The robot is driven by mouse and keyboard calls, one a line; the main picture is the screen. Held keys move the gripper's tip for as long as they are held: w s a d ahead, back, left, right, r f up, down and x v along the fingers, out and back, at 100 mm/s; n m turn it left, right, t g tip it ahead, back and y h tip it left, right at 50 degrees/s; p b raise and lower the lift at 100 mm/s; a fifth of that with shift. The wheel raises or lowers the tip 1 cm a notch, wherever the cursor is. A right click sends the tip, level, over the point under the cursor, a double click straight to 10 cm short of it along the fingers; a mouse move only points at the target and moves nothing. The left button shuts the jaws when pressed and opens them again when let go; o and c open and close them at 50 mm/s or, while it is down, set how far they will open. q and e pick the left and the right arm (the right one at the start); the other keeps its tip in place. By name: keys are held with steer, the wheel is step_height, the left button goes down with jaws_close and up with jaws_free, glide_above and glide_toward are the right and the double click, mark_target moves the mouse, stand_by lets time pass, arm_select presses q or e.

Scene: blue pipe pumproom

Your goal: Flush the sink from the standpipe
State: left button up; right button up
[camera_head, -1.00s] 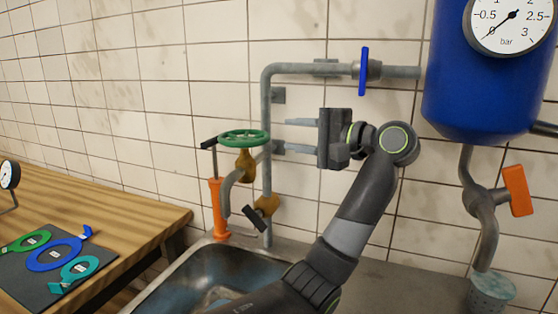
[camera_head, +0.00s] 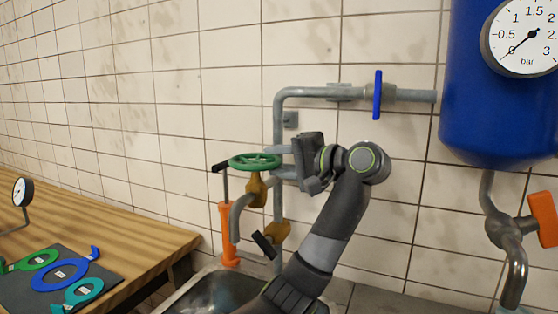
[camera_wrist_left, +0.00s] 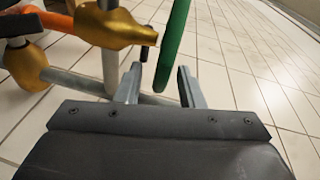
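The grey standpipe (camera_head: 279,125) rises along the tiled wall. A green handwheel (camera_head: 255,161) sits on its brass valve (camera_head: 256,188), above a bent grey spout (camera_head: 236,215). The steel sink (camera_head: 215,292) is below, only partly in view. My left gripper (camera_head: 279,161) is level with the handwheel, at its right edge, fingers pointing left. In the left wrist view the gripper (camera_wrist_left: 160,82) is open, with the green rim (camera_wrist_left: 173,45) reaching the gap between its fingertips; I cannot tell whether they touch. My right gripper is out of view.
Lower on the pipe is a brass valve with a black lever (camera_head: 263,243). A blue valve handle (camera_head: 378,95), blue tank (camera_head: 495,110) and orange handle (camera_head: 544,218) are rightward. Coloured tags (camera_head: 60,274) lie on the left bench.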

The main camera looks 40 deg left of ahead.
arm_select(q)
jaws_close()
